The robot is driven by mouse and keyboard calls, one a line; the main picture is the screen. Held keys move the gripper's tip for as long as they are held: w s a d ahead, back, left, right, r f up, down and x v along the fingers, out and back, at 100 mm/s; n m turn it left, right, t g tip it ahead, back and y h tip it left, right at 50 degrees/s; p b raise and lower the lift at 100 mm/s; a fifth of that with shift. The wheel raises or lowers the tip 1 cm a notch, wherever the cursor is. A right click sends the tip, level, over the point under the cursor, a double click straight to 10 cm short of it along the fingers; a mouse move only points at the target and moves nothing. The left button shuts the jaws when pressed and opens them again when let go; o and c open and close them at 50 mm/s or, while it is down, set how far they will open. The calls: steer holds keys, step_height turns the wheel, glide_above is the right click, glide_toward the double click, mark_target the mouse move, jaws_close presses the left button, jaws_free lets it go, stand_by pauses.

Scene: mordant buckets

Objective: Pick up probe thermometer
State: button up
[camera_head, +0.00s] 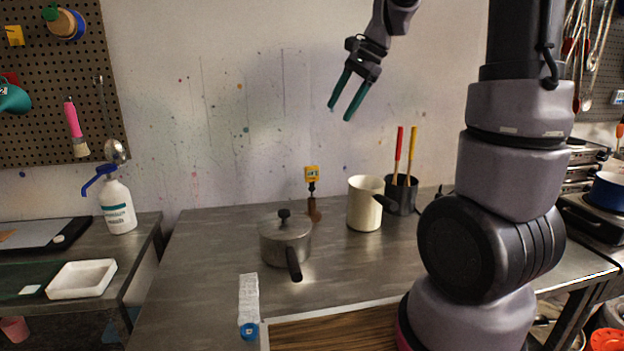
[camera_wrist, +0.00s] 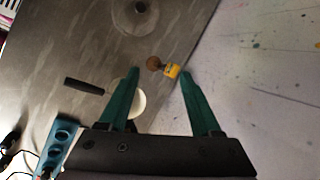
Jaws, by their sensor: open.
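The probe thermometer (camera_head: 312,174) has a yellow head on a dark stem and stands upright in a small brown holder (camera_head: 313,212) at the back of the metal table, near the wall. In the wrist view its yellow head (camera_wrist: 172,71) shows between my fingertips, with the brown holder (camera_wrist: 153,63) beyond it. My gripper (camera_head: 339,113) has two green fingers, spread open and empty. It hangs in the air well above the thermometer and a little to its right, tilted down.
A lidded grey pot (camera_head: 285,242) stands front left of the thermometer. A striped board (camera_head: 335,331) lies at the front.

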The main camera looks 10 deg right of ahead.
mark_target(314, 166)
steer(key=w+a+f+m+g, duration=0.1)
steer(key=w+f+m, duration=0.1)
steer(key=w+f, duration=0.3)
steer(key=w+a+f+m, duration=0.1)
steer(key=w+f+m, duration=0.1)
steer(key=w+f, duration=0.3)
steer(key=w+a+f+m+g, duration=0.1)
steer(key=w+f, duration=0.3)
steer(key=f, duration=0.7)
steer(key=shift+w+a+m+g, duration=0.3)
steer(key=shift+w+a+m, duration=0.1)
steer(key=shift+a, duration=0.05)
steer(key=shift+d+x, duration=0.2)
steer(key=shift+x, duration=2.75)
steer(key=shift+s, duration=0.15)
jaws_close()
